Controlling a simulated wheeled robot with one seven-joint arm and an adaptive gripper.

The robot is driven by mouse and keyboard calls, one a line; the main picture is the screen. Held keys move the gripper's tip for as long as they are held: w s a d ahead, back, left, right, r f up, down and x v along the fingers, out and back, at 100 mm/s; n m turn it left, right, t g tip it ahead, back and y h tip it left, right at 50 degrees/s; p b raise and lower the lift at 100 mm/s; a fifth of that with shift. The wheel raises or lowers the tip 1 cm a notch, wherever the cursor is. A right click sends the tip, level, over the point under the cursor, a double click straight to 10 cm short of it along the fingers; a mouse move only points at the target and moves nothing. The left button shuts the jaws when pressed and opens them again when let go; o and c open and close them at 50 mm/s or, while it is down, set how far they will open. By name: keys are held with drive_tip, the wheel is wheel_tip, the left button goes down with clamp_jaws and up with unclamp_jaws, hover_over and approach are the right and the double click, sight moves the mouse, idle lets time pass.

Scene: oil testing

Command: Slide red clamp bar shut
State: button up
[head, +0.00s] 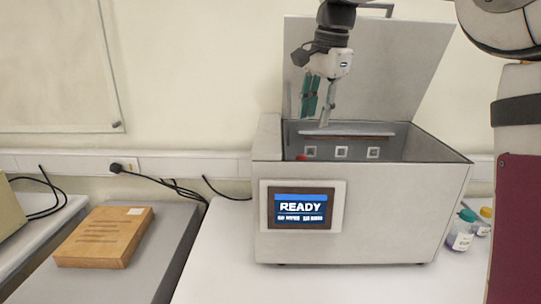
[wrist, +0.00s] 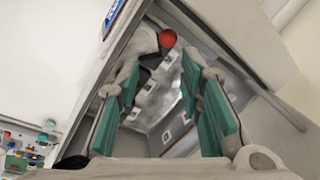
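The red clamp bar's visible part is a round red end (head: 301,157), low at the left inside the grey machine, mostly hidden by the front wall. In the wrist view it shows as a red ball (wrist: 167,38) beyond my fingertips, near a dark part. The rest of the bar cannot be made out clearly. My gripper (head: 319,108) hangs over the machine's open top, above and apart from the red end. In the wrist view its green-padded fingers (wrist: 160,75) are spread, with nothing held between them.
The grey machine (head: 360,210) has its lid (head: 375,65) raised behind my gripper and a screen (head: 300,208) reading READY. Several white square fittings (head: 341,152) line its inside. Small bottles (head: 461,232) stand at right. A wooden block (head: 105,237) lies at left.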

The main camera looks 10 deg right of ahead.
drive_tip(key=shift+m, duration=0.3)
drive_tip(key=w+f, duration=0.1)
drive_tip(key=f, duration=0.3)
drive_tip(key=w+a+f+p, duration=0.1)
drive_tip(key=f, duration=0.4)
drive_tip(key=w+f+p, duration=0.1)
drive_tip(key=f, duration=0.3)
drive_tip(key=shift+w+a+f, duration=0.2)
drive_tip(key=shift+w+f, duration=0.1)
drive_tip(key=shift+w, duration=0.1)
clamp_jaws()
